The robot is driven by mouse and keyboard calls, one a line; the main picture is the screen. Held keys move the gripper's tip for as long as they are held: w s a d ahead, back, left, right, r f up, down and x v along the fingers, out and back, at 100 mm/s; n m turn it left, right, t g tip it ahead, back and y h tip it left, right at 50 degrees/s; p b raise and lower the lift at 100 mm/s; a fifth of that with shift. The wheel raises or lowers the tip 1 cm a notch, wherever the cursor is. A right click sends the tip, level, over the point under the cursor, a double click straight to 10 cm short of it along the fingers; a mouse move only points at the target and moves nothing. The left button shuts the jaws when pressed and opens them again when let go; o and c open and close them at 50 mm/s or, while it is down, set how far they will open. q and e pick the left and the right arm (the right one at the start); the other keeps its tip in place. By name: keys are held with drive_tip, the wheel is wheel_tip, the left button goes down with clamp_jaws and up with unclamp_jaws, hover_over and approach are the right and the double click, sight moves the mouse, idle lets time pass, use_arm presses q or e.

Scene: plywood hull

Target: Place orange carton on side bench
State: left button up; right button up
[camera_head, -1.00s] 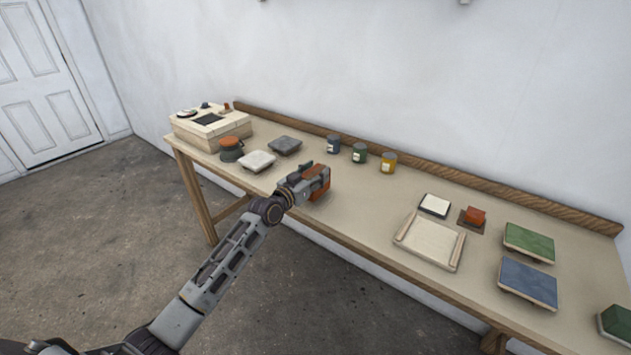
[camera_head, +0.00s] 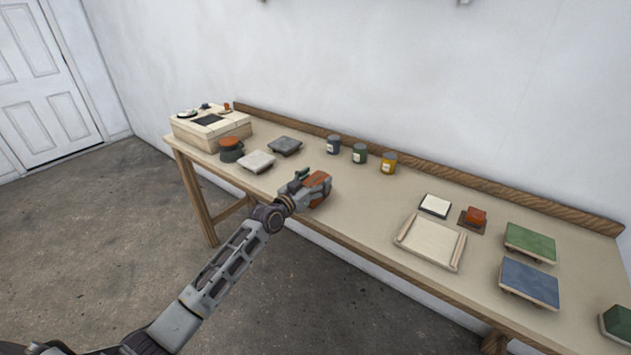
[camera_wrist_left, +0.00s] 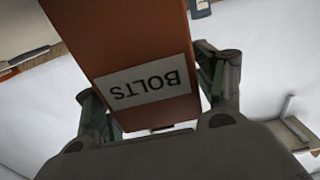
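The orange carton (camera_head: 318,182) is in my left gripper (camera_head: 308,187), over the front part of the bench (camera_head: 350,213). In the left wrist view the carton (camera_wrist_left: 120,38) fills the upper middle, with a white label reading BOLTS, upside down. The fingers of my left gripper (camera_wrist_left: 158,100) are on both sides of it. In the head view the carton looks tilted, and I cannot tell whether its underside touches the bench top. My right gripper is not in view.
Left of the carton are a white block (camera_head: 257,161), a grey block (camera_head: 285,145) and a dark pot with an orange lid (camera_head: 231,148). Three small jars (camera_head: 360,153) stand behind. A wooden tray (camera_head: 430,242) lies to the right. Bench top between carton and tray is clear.

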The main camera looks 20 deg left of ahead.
use_arm(q)
drive_tip(key=shift+r, duration=0.1)
idle(0.3)
drive_tip(key=v, duration=1.2)
idle(0.6)
